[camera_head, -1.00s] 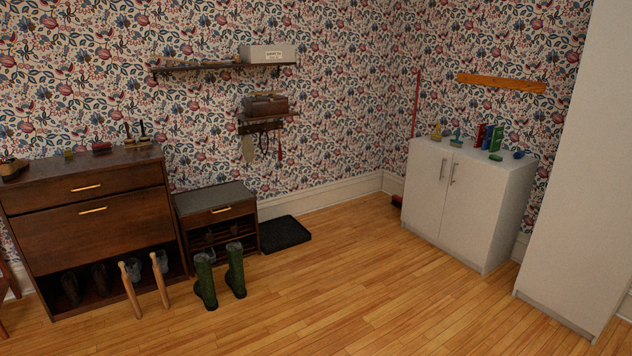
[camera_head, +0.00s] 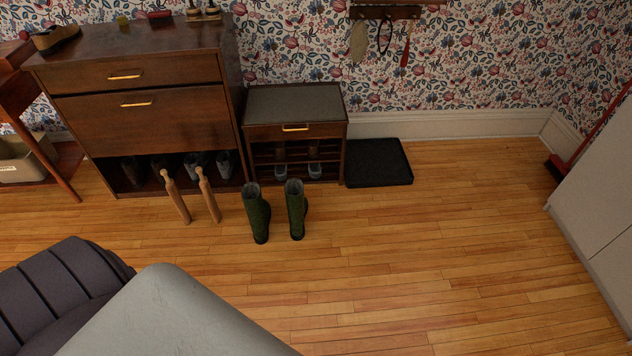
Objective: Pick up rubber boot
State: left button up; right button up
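Two tall green rubber boots stand upright side by side on the wooden floor in the head view. The left boot (camera_head: 257,214) and the right boot (camera_head: 296,210) are a small gap apart, in front of the low bench cabinet. Their dark open tops face up. My left and right grippers are not in view. Nothing touches the boots.
Two wooden boot trees (camera_head: 208,195) stand left of the boots, before the dark shoe cabinet (camera_head: 140,128). The bench cabinet (camera_head: 293,104) is behind, with a black tray (camera_head: 377,163) beside it. Floor (camera_head: 420,260) is clear at right. A dark cushioned seat (camera_head: 60,290) is front left.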

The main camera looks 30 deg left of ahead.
aim_at(298, 204)
jog(key=i+u, duration=0.25)
jog(key=i, duration=0.2)
jog(key=i+l+u, duration=0.25)
jog(key=i, duration=0.15)
jog(key=i+l+u, duration=0.25)
jog(key=i, duration=0.2)
